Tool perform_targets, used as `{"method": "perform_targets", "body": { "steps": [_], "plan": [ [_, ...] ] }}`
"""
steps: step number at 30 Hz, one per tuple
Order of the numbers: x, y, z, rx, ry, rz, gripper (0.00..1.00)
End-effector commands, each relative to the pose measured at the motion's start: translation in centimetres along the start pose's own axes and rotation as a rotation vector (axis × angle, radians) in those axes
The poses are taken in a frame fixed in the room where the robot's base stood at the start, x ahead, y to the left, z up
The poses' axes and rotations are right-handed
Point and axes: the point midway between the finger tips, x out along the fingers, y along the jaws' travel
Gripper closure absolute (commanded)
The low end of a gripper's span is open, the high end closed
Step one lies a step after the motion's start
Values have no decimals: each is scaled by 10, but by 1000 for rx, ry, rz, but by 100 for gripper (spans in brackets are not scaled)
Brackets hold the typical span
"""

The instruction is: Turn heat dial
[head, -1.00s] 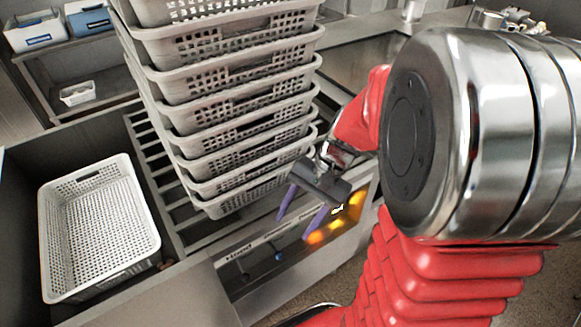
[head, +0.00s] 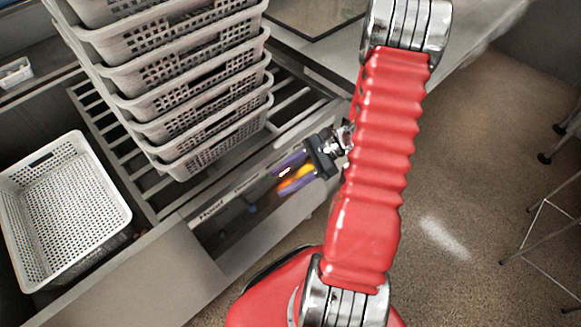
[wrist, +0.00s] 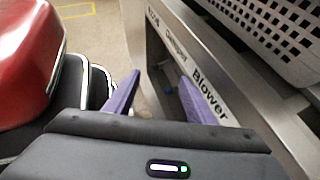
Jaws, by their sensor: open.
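The control panel (head: 234,228) is on the front of the metal counter, with a label reading "Hood" and smaller, blurred lettering beside it. A blue knob (head: 252,209) and a darker knob (head: 222,233) sit on it. I cannot tell which control is the heat dial. My gripper (head: 279,181) is open, with two purple fingers pointing left at the right part of the panel, over an orange glow there. In the wrist view my gripper (wrist: 159,80) has nothing between its fingers, and "Blower" lettering is beside the right finger. Contact with the panel cannot be told.
A tall stack of grey perforated baskets (head: 185,85) stands on the slatted rack just behind the panel. A single white basket (head: 70,215) sits at the left. The counter frame (wrist: 225,105) runs close beside my right finger. Open floor (head: 450,200) lies to the right.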

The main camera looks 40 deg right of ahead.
Motion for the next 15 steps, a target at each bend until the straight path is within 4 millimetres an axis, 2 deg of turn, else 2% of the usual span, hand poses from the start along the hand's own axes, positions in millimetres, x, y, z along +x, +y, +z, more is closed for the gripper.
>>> {"method": "perform_targets", "body": {
  "steps": [15],
  "plan": [
    [4, -7, -97, 431, -305, -232, 50]
  ]
}}
